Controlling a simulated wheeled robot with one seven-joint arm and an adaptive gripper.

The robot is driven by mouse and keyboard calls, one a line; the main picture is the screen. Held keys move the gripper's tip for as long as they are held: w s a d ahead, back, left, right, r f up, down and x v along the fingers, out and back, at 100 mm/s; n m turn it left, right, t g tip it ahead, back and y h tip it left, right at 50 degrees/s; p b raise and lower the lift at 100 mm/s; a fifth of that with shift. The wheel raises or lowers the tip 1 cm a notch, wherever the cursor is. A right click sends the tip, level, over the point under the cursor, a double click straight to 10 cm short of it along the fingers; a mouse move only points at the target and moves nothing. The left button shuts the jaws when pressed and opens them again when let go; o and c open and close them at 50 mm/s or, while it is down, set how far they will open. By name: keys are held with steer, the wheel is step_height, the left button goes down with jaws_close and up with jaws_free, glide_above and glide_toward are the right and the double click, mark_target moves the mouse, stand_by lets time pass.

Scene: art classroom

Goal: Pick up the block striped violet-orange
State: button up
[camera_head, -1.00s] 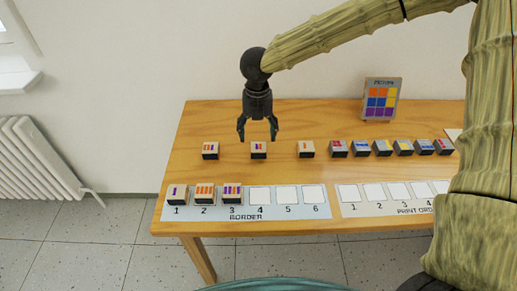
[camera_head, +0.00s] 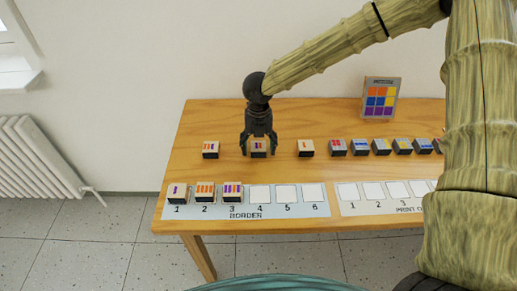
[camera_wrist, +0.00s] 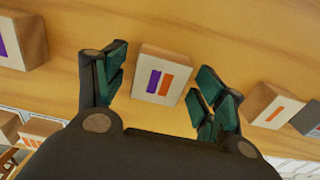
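The violet-orange striped block (camera_head: 258,147) is a pale wooden cube on the table, in the back row above the border strip. In the wrist view the block (camera_wrist: 162,75) shows one violet and one orange stripe on its top. My gripper (camera_head: 259,152) is lowered over it, pointing down. In the wrist view my gripper (camera_wrist: 163,80) is open, with one finger on each side of the block and a visible gap on both sides.
A striped block (camera_head: 210,149) stands to the left and an orange-striped block (camera_head: 306,148) to the right. Several dark-sided blocks (camera_head: 360,147) continue the row rightward. Three blocks sit on the border strip (camera_head: 288,211), slots 1 to 3. A picture card (camera_head: 380,98) stands behind.

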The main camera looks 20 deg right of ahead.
steer(key=c, duration=0.9)
steer(key=shift+r, duration=0.1)
